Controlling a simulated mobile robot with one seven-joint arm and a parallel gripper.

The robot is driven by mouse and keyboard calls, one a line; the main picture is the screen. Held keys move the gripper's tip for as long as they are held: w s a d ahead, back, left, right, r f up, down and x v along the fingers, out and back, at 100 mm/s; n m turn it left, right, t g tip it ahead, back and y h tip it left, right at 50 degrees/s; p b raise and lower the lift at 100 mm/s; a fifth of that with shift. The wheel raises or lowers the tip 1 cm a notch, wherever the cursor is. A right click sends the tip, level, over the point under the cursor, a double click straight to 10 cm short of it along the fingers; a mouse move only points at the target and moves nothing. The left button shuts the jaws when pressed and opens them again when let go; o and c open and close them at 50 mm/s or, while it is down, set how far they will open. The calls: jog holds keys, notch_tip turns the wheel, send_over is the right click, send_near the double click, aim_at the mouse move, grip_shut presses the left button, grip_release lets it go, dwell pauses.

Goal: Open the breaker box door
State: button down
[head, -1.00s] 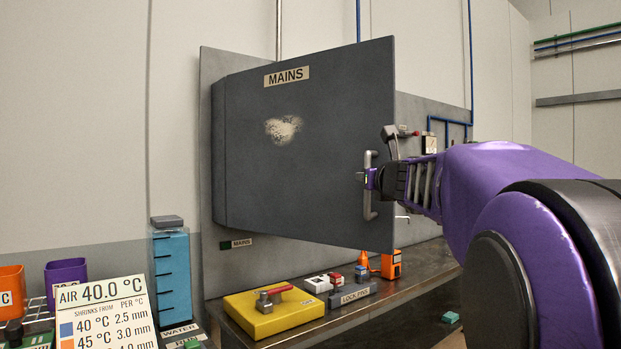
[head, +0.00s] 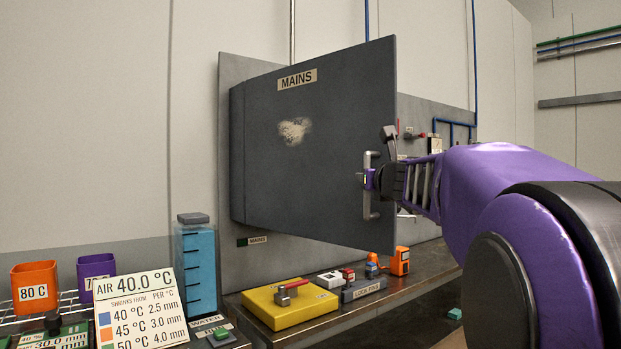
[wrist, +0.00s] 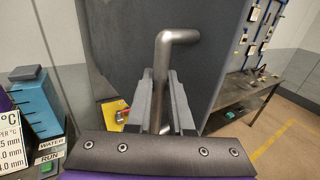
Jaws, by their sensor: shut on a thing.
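The breaker box door (head: 325,150) is a large dark grey panel with a MAINS label and a pale scuffed patch. It stands swung out from the grey box on the wall, its free edge toward me. My gripper (head: 371,180) is shut on the vertical metal door handle (head: 367,208) near that free edge. In the wrist view the handle (wrist: 163,60) runs between the two fingers of my gripper (wrist: 161,95), its bent top above them. The inside of the box is hidden behind the door.
A bench (head: 330,318) below holds a yellow block with a red lever (head: 290,305), a LOCK PINS block (head: 363,290) and an orange device (head: 400,261). A blue container (head: 196,270), an AIR sign (head: 140,310) and cups stand at left.

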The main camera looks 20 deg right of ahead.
jog(key=shift+a, duration=0.15)
jog(key=c, duration=0.8)
grip_release()
jog(key=shift+w, duration=0.1)
jog(key=shift+c, duration=0.2)
jog(key=shift+o, duration=0.2)
